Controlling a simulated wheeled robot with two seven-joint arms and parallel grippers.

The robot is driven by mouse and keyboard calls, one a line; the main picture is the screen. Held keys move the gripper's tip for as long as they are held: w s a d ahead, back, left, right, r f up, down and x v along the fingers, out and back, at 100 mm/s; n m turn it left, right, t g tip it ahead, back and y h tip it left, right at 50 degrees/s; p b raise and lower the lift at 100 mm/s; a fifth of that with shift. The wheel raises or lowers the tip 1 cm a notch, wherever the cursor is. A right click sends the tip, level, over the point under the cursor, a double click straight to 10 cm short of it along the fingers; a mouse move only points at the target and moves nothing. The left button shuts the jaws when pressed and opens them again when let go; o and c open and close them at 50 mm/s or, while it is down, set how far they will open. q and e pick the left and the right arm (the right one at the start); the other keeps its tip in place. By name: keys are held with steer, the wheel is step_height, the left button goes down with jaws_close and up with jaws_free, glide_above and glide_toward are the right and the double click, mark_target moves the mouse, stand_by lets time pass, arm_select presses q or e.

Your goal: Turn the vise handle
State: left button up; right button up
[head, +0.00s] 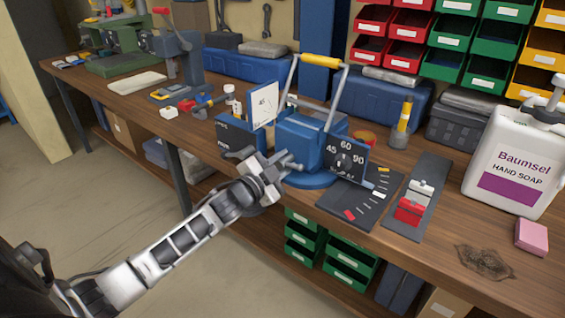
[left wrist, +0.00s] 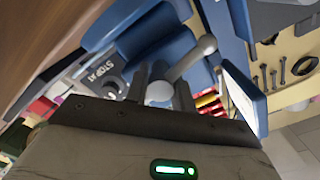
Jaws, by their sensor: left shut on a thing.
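The blue vise (head: 298,148) stands on a round blue base near the bench's front edge. It also shows in the left wrist view (left wrist: 160,45). The vise handle (left wrist: 192,57) is a grey bar with rounded ends, pointing up and right there. My left gripper (head: 277,172) is at the vise's front left side. In the left wrist view its two dark fingers (left wrist: 160,90) are shut around the handle's lower rounded end. The gripper hides part of the handle in the head view. My right gripper is in neither view.
A black mat (head: 335,204), red block (head: 409,211) and soap bottle (head: 510,160) are farther right. The floor in front is clear.

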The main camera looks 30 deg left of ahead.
arm_select(q)
steer(key=shift+d+f+m, duration=0.1)
steer(key=shift+d+m, duration=0.05)
steer(key=shift+m, duration=0.25)
stand_by(0.6)
steer(key=o, duration=1)
steer(key=s, duration=0.5)
steer(key=s+a, duration=0.1)
steer(key=s, duration=1)
steer(key=shift+a+b, duration=0.15)
steer(key=shift+b, duration=0.15)
